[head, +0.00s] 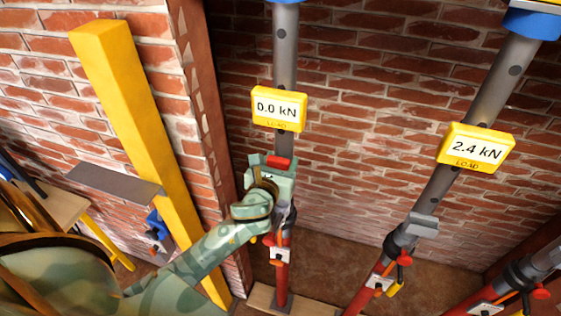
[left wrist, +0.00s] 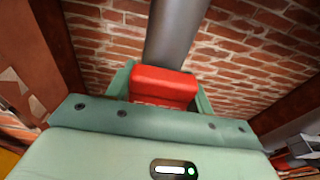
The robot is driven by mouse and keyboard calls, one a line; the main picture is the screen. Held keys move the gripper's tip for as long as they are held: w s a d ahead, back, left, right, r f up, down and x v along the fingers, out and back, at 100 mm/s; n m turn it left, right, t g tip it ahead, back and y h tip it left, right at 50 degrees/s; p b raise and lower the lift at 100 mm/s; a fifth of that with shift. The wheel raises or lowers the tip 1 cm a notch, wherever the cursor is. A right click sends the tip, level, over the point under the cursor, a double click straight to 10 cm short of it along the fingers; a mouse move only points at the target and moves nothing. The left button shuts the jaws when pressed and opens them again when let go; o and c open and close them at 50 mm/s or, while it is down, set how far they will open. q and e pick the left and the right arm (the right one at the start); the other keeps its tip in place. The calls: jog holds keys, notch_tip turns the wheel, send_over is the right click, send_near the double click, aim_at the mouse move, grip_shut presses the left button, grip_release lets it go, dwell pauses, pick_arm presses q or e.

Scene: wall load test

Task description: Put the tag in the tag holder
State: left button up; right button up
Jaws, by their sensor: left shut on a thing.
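The red tag (head: 279,162) is between the fingers of my left gripper (head: 270,168), which is shut on it in front of the middle steel prop (head: 285,50). In the left wrist view the red tag (left wrist: 163,86) sits between the two green fingers (left wrist: 162,95), with the grey prop tube (left wrist: 177,32) right behind it. A tag holder on this prop cannot be made out; my gripper covers that stretch. Whether the tag touches the prop is unclear. A grey block (head: 423,225) on the right prop may be a similar holder. My right gripper is not in view.
A yellow display (head: 278,109) reading 0.0 kN is just above my gripper. Another display (head: 476,148) reads 2.4 kN on the right prop (head: 440,185). A yellow post (head: 140,130) and a grey shelf (head: 115,185) stand left. Brick wall (head: 370,110) lies behind.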

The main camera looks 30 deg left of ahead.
pick_arm(q)
jog(key=shift+f, duration=0.1)
jog(key=shift+f+b, duration=0.5)
jog(key=shift+f, duration=0.15)
jog(key=shift+f, duration=0.2)
jog(key=shift+f+b, duration=0.45)
jog(key=shift+f, duration=0.15)
jog(key=o, duration=1.5)
jog(key=shift+o, duration=0.2)
jog(key=shift+r, duration=0.15)
